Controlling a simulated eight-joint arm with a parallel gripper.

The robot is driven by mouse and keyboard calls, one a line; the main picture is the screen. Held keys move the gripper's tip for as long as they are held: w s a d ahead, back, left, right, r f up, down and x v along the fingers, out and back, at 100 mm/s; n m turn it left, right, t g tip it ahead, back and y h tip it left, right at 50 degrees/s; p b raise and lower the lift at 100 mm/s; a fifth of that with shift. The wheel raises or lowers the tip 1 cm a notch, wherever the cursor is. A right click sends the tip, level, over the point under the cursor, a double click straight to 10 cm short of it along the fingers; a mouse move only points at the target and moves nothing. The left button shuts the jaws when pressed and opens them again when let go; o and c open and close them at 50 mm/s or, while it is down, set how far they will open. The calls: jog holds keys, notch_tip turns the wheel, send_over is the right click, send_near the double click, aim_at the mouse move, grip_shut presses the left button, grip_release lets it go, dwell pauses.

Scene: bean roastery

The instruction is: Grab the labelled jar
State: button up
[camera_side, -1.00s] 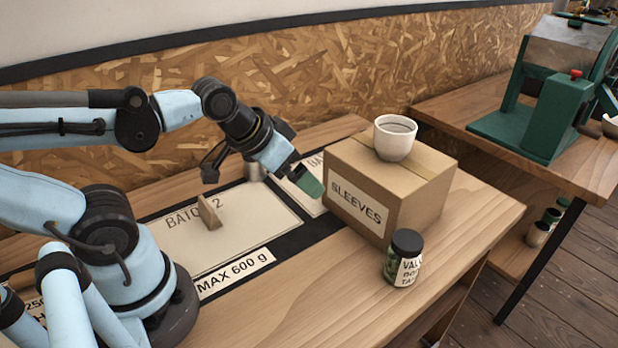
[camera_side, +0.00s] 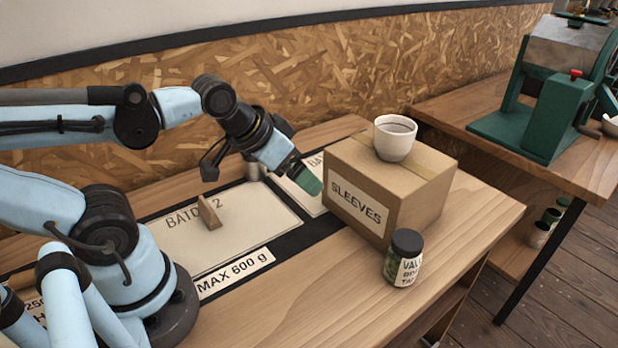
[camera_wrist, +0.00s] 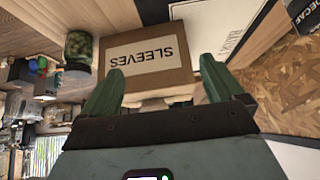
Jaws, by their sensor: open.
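The labelled jar (camera_side: 403,262) stands upright on the wooden bench, in front of the cardboard box, in the side view. It has a black lid and a pale label partly turned away, with only some letters readable. In the wrist view the jar (camera_wrist: 78,46) is at the upper left, its dark lid towards the picture's bottom. My gripper (camera_side: 309,181) is above the bench by the box's left side, apart from the jar. In the wrist view my gripper (camera_wrist: 160,84) has its two green fingers spread, with nothing held between them.
The cardboard box (camera_side: 425,198) marked SLEEVES carries a white cup (camera_side: 394,138) and stands between gripper and jar. A small wooden piece (camera_side: 210,213) stands on the BATCH 2 panel (camera_side: 180,254). The bench front, left of the jar, is clear.

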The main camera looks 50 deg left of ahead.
notch_tip(320, 180, up, 5)
jog(key=n+t+y, duration=0.1)
jog(key=n+y, duration=0.8)
jog(key=y, duration=0.1)
send_over(408, 266)
jog(key=s+d, duration=0.5)
notch_tip(408, 266, down, 13)
jog(key=shift+n+t, duration=0.4)
jog(key=x, duration=0.5)
jog(key=shift+w+a+f, duration=0.15)
jog(key=shift+w, duration=0.25)
jog(key=shift+f+x, duration=0.15)
jog(key=shift+x, duration=1.2)
jog(key=shift+f+x, duration=0.2)
jog(key=shift+x, duration=1.15)
jog(key=shift+s, duration=0.15)
